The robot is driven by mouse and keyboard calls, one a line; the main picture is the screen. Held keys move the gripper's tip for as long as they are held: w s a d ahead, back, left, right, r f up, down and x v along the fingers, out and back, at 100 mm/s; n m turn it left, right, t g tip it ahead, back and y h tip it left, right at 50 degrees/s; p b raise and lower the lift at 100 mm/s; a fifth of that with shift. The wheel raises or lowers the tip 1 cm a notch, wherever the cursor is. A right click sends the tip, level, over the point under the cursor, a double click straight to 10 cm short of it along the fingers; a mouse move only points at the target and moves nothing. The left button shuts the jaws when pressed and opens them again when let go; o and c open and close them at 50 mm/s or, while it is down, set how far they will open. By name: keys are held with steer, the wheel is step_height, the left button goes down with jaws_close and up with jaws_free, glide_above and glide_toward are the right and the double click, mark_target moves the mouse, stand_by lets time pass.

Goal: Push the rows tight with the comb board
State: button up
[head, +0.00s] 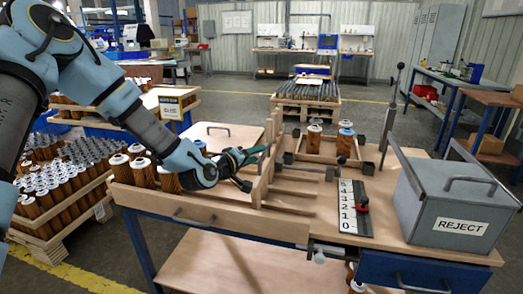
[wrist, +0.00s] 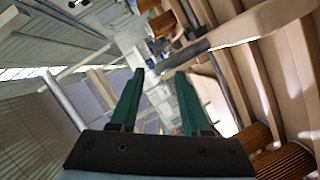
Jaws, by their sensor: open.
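Brown filter cartridges with white caps stand at the left of the bench, one of them a cartridge (head: 143,172) beside my forearm. Two more, a white-capped one (head: 314,138) and a blue-capped one (head: 345,142), stand in a wooden frame at the back. A wooden piece with parallel slats (head: 290,187) lies mid-bench; I cannot tell whether it is the comb board. A flat wooden board with a dark handle (head: 222,131) lies behind my gripper. My gripper (wrist: 159,74) is open, its green fingers apart with nothing between them. Cartridges (wrist: 285,160) also show lower right in the wrist view.
A grey REJECT bin (head: 452,205) stands at the bench's right end. A numbered scale (head: 352,220) with a red slider (head: 362,205) lies before it. An upright metal lever (head: 390,108) rises at the back. A crate of cartridges (head: 62,222) stands at left.

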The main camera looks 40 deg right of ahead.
steer(key=shift+p+x, duration=0.5)
steer(key=shift+x, duration=2.1)
jaws_close()
